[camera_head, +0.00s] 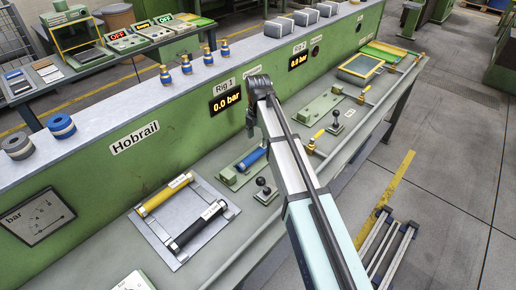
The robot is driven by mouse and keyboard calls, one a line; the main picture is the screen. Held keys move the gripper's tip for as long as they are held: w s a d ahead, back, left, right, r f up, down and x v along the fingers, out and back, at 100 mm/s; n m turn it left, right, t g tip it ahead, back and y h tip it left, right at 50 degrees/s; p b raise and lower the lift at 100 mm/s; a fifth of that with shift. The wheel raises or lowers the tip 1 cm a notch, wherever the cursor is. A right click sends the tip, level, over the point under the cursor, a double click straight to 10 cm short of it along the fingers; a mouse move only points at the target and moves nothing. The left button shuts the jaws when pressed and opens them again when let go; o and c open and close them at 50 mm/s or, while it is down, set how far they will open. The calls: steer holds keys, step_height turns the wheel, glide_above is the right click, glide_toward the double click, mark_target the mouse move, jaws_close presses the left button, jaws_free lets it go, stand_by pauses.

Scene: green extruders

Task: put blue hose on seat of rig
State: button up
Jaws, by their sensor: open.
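The blue hose (252,158) is a short blue cylinder lying at the green rig fixture (230,176) on the bench below the Rig 1 sign. It appears to lie along the fixture's seat, but my arm is close to its right end and I cannot tell how fully it is seated. My gripper (250,122) is dark, seen from behind at the far end of my arm, in front of the green panel. It is above the blue hose, apart from it, open, with nothing visible in it. Its fingertips are small and hard to make out.
A grey tray (222,193) on the bench holds a yellow hose (165,194) and a black hose (198,226). A black-knobbed lever (264,190) stands just right of the rig. The Rig 2 fixture (318,107) is farther along. The green panel (150,165) rises behind.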

mark_target(258, 150)
steer(key=shift+r+b, duration=0.55)
steer(key=shift+r, duration=2.2)
